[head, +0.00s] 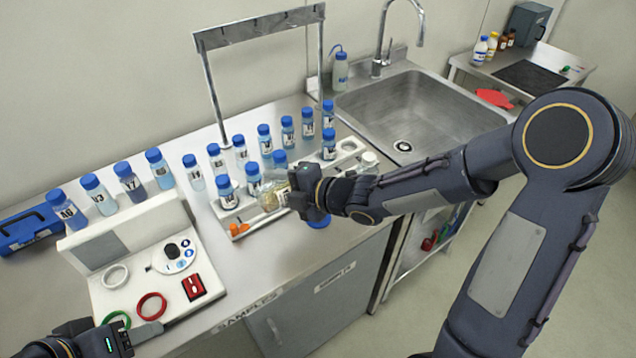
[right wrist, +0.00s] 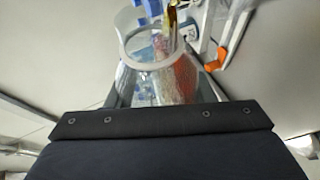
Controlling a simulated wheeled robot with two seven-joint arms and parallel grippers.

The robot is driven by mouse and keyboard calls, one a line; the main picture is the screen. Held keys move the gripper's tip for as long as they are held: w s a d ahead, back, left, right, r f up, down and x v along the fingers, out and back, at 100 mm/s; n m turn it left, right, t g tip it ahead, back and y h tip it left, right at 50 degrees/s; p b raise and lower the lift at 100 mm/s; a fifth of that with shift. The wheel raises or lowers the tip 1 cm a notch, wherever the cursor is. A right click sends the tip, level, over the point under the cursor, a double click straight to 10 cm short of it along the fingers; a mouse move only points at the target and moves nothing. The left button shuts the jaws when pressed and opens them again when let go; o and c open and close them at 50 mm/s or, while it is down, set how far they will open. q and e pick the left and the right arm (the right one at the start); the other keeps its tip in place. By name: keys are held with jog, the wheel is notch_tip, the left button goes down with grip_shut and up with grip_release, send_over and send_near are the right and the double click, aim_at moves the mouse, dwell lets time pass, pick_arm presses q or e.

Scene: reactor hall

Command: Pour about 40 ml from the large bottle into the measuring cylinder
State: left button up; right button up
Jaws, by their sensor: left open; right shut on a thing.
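My right gripper (head: 305,192) is shut on a clear, wide vessel (head: 272,192), apparently the large bottle, with a yellowish patch on its side. It is tilted with its mouth to the left over the white rack. In the right wrist view the clear vessel (right wrist: 160,65) shows its round rim, with a narrow amber thing (right wrist: 172,22) just beyond it; I cannot tell whether that is liquid. I cannot pick out the measuring cylinder with certainty. My left gripper (head: 148,333) is open and empty at the lower left, by the white instrument's front edge.
The white rack (head: 235,211) holds blue-capped bottles, with more standing behind it. Orange pieces (head: 239,229) lie at its front left. A blue cap (head: 319,222) lies near the bench edge. The white instrument (head: 120,290) carries coloured rings. A metal frame (head: 258,32) rises behind; the sink (head: 430,115) is right.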

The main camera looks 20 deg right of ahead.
jog(key=shift+a+r, duration=0.1)
jog(key=shift+a, duration=0.05)
dwell(0.4)
jog(key=shift+r+y+p, duration=0.25)
jog(key=shift+y+p, duration=0.05)
jog(key=shift+p, duration=0.15)
dwell(1.0)
jog(key=b, duration=0.1)
jog(key=f+n+h+b, duration=0.1)
jog(key=b, duration=0.1)
jog(key=shift+s+a+f, duration=0.15)
jog(key=shift+f, duration=0.1)
jog(key=shift+r+n+h, duration=0.25)
jog(key=shift+n+h, duration=0.05)
jog(key=shift+h, duration=0.1)
jog(key=shift+s, duration=0.1)
jog(key=f+b, duration=0.1)
jog(key=b, duration=0.2)
jog(key=shift+f+n+h, duration=0.15)
jog(key=shift+n+h, duration=0.25)
jog(key=shift+b, duration=0.35)
jog(key=shift+d, duration=0.2)
